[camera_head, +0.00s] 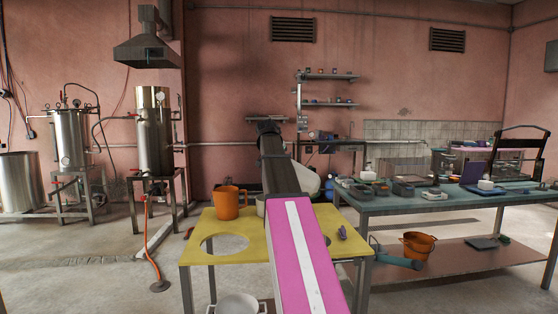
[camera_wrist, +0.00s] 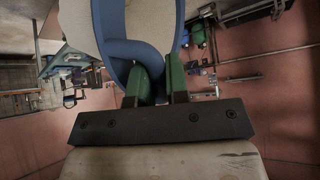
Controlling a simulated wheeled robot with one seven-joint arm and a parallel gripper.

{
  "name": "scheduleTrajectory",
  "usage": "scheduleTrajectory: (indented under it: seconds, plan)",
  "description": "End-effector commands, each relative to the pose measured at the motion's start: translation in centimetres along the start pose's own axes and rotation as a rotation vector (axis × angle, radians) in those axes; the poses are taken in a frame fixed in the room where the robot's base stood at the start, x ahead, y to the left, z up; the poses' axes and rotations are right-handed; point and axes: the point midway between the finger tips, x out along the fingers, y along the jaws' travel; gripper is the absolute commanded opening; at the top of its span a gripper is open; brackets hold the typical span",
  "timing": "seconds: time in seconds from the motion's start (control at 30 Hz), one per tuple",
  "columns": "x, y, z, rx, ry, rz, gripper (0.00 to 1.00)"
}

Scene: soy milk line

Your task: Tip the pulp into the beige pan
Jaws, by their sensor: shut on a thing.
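In the wrist view my gripper (camera_wrist: 162,88) has its green fingers shut on the lower end of a blue-rimmed vessel (camera_wrist: 133,50). A pale beige surface fills the inside of its rim; I cannot tell whether that is pulp. The vessel looks tilted and runs out of the top of the picture. In the head view my magenta arm hides the gripper's fingers. A small beige vessel (camera_head: 261,205), perhaps the beige pan, stands on the yellow table (camera_head: 197,247), partly hidden behind my arm.
An orange jug (camera_head: 229,202) stands on the yellow table, beside a round hole. A pale pot (camera_head: 238,304) is below the tabletop. A green workbench (camera_head: 430,205) with several items stands at the right, with an orange bucket (camera_head: 418,245) on its lower shelf.

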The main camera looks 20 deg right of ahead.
Motion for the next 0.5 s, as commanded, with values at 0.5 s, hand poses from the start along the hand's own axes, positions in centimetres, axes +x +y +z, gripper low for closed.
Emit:
scheduleTrajectory:
  seconds: [0.5]
  plan:
    - [0.7,-1.6,0.6,-0.042,0.027,0.049,0.0]
